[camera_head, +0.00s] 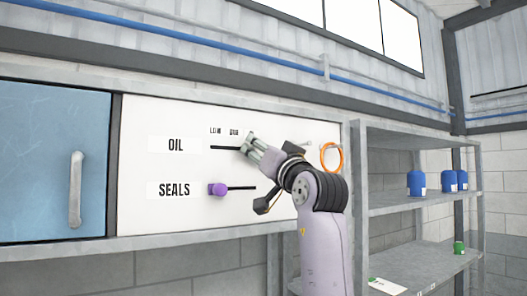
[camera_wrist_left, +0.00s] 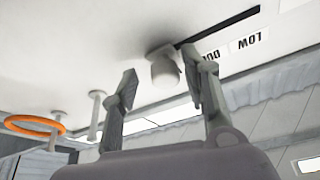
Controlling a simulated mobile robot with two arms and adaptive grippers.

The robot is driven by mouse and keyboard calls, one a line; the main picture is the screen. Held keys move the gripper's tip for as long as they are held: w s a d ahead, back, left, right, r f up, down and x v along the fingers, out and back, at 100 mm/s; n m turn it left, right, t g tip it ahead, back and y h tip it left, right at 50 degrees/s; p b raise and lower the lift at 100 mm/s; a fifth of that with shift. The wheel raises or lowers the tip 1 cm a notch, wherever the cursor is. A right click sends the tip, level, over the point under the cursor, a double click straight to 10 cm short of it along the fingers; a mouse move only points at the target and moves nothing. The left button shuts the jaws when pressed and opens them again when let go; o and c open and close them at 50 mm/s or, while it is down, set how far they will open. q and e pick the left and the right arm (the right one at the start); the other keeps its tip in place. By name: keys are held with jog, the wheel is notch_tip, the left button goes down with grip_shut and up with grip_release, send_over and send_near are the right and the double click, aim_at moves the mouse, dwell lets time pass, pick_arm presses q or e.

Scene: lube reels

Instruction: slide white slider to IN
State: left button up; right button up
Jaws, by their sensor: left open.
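The white slider knob (camera_wrist_left: 165,70) shows in the left wrist view at one end of its dark slot (camera_wrist_left: 225,27). In the head view this is the OIL slot (camera_head: 225,148) on the white panel (camera_head: 150,215), and the knob is hidden or blends with my fingers at the slot's right end. My left gripper (camera_head: 250,143) is open at that end. In the left wrist view its two fingers (camera_wrist_left: 160,68) stand apart on either side of the knob, with no clear contact. Small labels lie beside the slot; one reads LOW (camera_wrist_left: 250,42), the other is partly covered.
A purple knob (camera_head: 217,189) sits at the left end of the SEALS slot (camera_head: 242,188) below. An orange ring (camera_head: 341,158) hangs on a peg to the right. A metal shelf (camera_head: 415,203) with blue containers (camera_head: 416,183) stands farther right. A blue door (camera_head: 40,160) is at left.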

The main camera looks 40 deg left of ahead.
pick_arm(q)
jog(key=v, duration=0.7)
jog(key=shift+d, duration=0.25)
pick_arm(e)
jog(key=shift+s, duration=0.6)
pick_arm(q)
jog(key=shift+f, duration=0.15)
